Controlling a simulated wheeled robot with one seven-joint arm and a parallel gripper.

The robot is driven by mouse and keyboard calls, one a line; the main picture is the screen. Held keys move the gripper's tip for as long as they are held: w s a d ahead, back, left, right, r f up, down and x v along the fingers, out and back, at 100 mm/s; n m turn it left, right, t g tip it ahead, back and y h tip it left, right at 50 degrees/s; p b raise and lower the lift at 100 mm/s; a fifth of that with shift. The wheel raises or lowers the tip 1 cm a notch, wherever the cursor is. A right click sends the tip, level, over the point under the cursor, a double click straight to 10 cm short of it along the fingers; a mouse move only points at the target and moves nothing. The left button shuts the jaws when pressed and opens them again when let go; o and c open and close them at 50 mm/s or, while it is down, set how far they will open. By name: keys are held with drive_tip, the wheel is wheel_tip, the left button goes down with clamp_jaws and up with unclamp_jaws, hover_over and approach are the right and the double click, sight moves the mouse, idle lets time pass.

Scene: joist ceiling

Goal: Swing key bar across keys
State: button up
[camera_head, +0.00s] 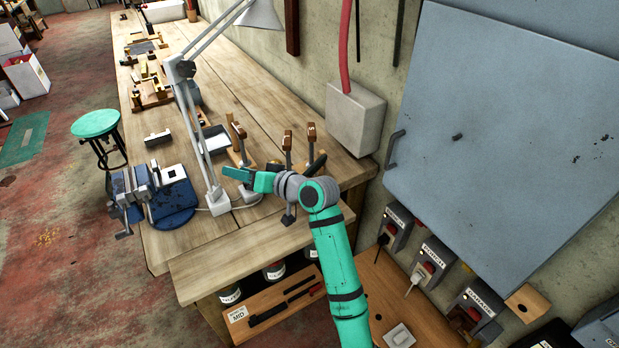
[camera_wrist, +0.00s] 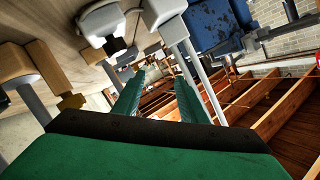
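I cannot pick out a key bar or keys with certainty in either view. My gripper (camera_head: 238,174) is above the near part of the workbench, by the lamp post. In the wrist view my gripper (camera_wrist: 161,80) has its two green fingers apart, with nothing held between them. Wooden-topped upright pieces (camera_head: 286,142) stand on the bench just beyond my wrist. One wooden-topped piece with a grey rod (camera_wrist: 15,62) shows at the left of the wrist view. Labelled grey boxes (camera_head: 433,256) with red parts are on the wall at right; their details are too small to tell.
A desk lamp (camera_head: 190,120) rises beside my gripper. A blue vise (camera_head: 172,195) sits at the bench's left edge. The workbench (camera_head: 215,255) has a clear front corner. A grey cabinet (camera_head: 500,130) hangs on the right wall. A green stool (camera_head: 96,124) stands at left.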

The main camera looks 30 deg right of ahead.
drive_tip(key=s+d+r+n+g+h, duration=0.3)
drive_tip(key=s+d+n+g, duration=0.15)
drive_tip(key=d, duration=0.55)
drive_tip(key=s+d+r+n+g+h, duration=0.25)
drive_tip(key=s+d+g, duration=0.3)
drive_tip(key=d, duration=0.45)
drive_tip(key=shift+t, duration=0.3)
drive_tip(key=x, duration=1)
drive_tip(key=shift+s+a+f, duration=0.1)
drive_tip(key=shift+a, duration=0.05)
clamp_jaws()
